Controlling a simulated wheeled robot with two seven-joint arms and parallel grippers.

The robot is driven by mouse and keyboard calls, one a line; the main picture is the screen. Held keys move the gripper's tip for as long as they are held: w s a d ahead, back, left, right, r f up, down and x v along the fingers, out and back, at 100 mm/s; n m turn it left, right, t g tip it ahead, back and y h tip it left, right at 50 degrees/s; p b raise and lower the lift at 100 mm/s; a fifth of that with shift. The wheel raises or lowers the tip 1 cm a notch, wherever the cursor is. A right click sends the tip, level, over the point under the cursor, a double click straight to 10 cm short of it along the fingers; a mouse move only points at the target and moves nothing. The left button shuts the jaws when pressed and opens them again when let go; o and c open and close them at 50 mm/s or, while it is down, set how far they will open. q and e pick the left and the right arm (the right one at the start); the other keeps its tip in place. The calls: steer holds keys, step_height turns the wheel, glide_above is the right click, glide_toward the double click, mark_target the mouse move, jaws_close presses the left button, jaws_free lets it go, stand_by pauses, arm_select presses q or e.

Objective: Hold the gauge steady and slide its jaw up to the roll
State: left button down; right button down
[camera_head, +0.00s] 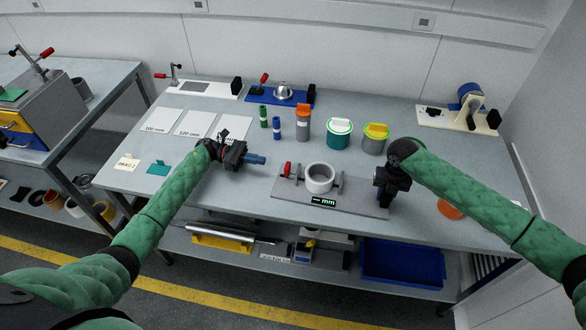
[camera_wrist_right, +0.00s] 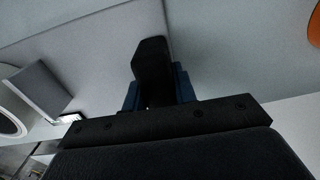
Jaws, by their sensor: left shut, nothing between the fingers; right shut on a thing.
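The gauge (camera_head: 350,203) is a grey plate with upright jaws and a small display reading "— mm" on its front. The white roll (camera_head: 319,178), a thick ring, stands on it between the jaws; it also shows in the right wrist view (camera_wrist_right: 8,122). A jaw with a red knob (camera_head: 287,169) is left of the roll, with a narrow gap. My right gripper (camera_head: 384,198) is at the gauge's right end, shut on a black block (camera_wrist_right: 151,62) there, probably the gauge's handle. My left gripper (camera_head: 262,159) is shut and empty, left of the gauge and apart from it.
Behind stand green and blue bottles, an orange-topped jar (camera_head: 303,122), a teal tub (camera_head: 339,133) and a yellow-lidded tub (camera_head: 375,138). Labelled white cards (camera_head: 195,124) lie at left. An orange disc (camera_head: 450,211) lies right of my right gripper. The table's front edge is close to the gauge.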

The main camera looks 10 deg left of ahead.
mark_target(288, 165)
arm_select(q)
steer(key=shift+s+d, duration=0.15)
steer(key=shift+d, duration=3)
steer(key=shift+s+d, duration=0.1)
steer(key=shift+d, duration=2.25)
steer(key=shift+a, duration=0.1)
steer(key=shift+a, duration=1.95)
steer(key=a, duration=1.2)
steer(key=shift+w, duration=0.4)
steer(key=shift+d, duration=0.1)
